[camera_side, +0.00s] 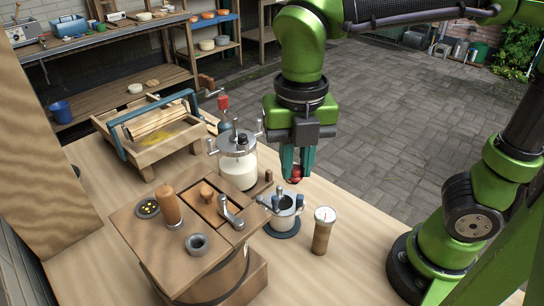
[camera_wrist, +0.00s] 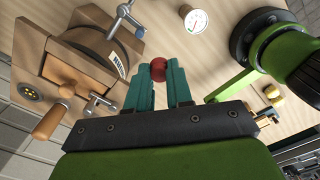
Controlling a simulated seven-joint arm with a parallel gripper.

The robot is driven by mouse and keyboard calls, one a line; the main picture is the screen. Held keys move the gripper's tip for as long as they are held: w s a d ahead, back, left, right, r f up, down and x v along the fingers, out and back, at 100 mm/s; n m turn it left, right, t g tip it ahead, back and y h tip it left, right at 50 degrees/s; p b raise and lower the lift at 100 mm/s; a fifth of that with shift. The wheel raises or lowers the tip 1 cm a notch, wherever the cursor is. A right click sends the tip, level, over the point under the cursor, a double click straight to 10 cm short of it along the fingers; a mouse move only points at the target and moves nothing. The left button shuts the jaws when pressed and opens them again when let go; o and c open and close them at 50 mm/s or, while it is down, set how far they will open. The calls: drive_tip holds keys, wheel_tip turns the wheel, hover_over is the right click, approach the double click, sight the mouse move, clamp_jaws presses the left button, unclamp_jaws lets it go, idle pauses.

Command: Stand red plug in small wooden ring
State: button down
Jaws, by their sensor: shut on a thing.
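My gripper (camera_side: 296,172) is shut on the red plug (camera_side: 295,174), a small round red piece held between its teal fingertips above the table. The wrist view also shows the plug (camera_wrist: 157,68) pinched at the tips of my gripper (camera_wrist: 158,72). Only part of the plug shows; the fingers hide the rest. I cannot make out a small wooden ring for certain in either view. Two small yellowish pieces (camera_wrist: 272,91) lie near my base in the wrist view, too small to identify.
The wooden churn (camera_side: 165,250) with handles and crank stands at front left. A milk jar (camera_side: 238,165) and wooden crate (camera_side: 150,150) stand behind.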

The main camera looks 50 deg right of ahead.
drive_tip(key=shift+w+d+f+m, duration=0.5)
drive_tip(key=shift+w+d+f, duration=2.1)
drive_tip(key=shift+d+f, duration=0.7)
drive_tip(key=shift+w+d+f+m, duration=0.5)
drive_tip(key=shift+w+d+f, duration=2.05)
drive_tip(key=shift+d+f, duration=0.75)
drive_tip(key=shift+w+d+f+m, duration=0.5)
drive_tip(key=shift+w+d+f, duration=2.1)
drive_tip(key=shift+d+f, duration=0.7)
drive_tip(key=shift+f, duration=1.25)
drive_tip(key=shift+r, duration=0.1)
drive_tip(key=c, duration=0.9)
unclamp_jaws()
drive_tip(key=shift+c, duration=0.2)
drive_tip(key=shift+c, duration=0.5)
